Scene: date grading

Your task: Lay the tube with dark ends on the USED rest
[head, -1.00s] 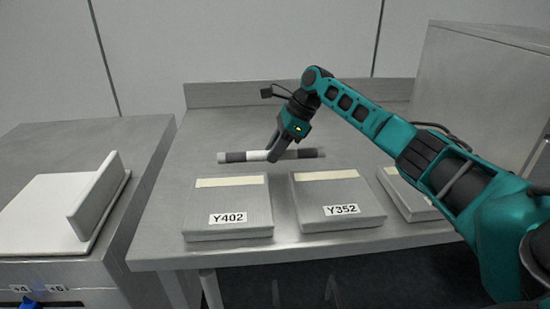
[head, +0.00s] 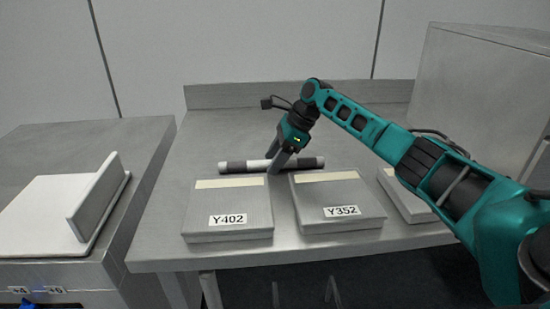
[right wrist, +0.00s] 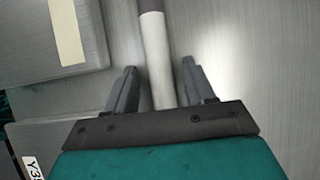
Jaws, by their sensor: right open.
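The tube with dark ends (head: 258,165) has a white middle, dark bands and pale tips. It appears to lie crosswise on the metal table, just behind two grey boxes. My right gripper (head: 273,168) is over the middle of the tube. In the right wrist view my right gripper (right wrist: 159,66) is open, with one finger on each side of the tube (right wrist: 159,60) and a gap at both sides. I see no rest marked USED; whether anything supports the tube from below cannot be told. My left gripper is not in view.
Grey boxes labelled Y402 (head: 228,234) and Y352 (head: 340,223) stand at the table's front. Another box (head: 404,197) is partly behind my right arm. A white board with an upright plate (head: 96,197) is on the left counter. The table behind the tube is clear.

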